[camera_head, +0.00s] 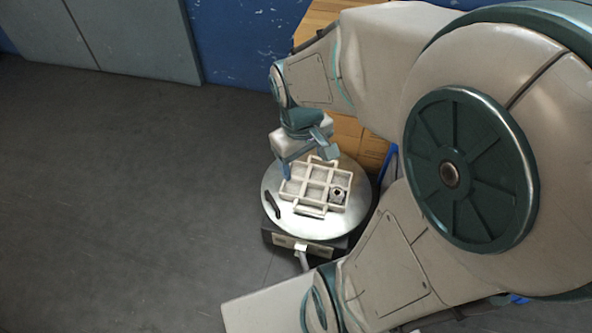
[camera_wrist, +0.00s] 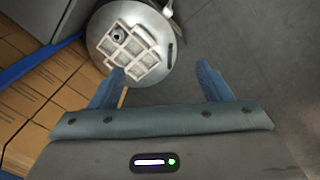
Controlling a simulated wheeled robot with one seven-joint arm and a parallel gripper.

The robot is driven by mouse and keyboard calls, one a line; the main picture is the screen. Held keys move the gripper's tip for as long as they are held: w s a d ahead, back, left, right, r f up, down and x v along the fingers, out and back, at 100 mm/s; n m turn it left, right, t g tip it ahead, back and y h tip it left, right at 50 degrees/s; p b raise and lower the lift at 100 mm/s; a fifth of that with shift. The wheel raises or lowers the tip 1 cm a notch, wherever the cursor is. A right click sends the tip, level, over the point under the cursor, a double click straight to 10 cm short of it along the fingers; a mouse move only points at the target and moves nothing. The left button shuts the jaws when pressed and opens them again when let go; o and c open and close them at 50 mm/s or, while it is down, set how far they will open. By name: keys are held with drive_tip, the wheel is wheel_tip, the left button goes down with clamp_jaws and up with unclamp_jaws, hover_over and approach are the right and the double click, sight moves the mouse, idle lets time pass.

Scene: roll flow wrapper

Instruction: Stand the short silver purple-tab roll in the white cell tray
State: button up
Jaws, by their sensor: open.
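The white cell tray (camera_head: 309,212) lies on a round metal table top in the head view, and it also shows in the wrist view (camera_wrist: 134,48). One roll (camera_head: 338,195) with a dark core stands in its front right cell; it also shows in the wrist view (camera_wrist: 118,33). It is too small to tell its tab colour. The other visible cells look empty. My gripper (camera_head: 308,164) is above the tray's back edge. In the wrist view my gripper (camera_wrist: 161,71) is open with nothing between its fingers. No purple-tab roll can be made out.
The round table top (camera_head: 355,176) has a dark slot-like piece (camera_head: 271,205) at its left edge. Stacked cardboard boxes (camera_head: 360,145) stand behind and right of it, also in the wrist view (camera_wrist: 40,85). Grey floor (camera_head: 120,190) at left is clear.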

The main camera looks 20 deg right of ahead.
drive_tip(key=s+a+m, duration=0.1)
drive_tip(key=s+a+r, duration=0.1)
drive_tip(key=s+a+m+y, duration=0.1)
drive_tip(key=s, duration=0.1)
drive_tip(key=shift+a+r+m+t, duration=0.15)
drive_tip(key=shift+r+m+t, duration=0.1)
drive_tip(key=shift+m+t, duration=0.05)
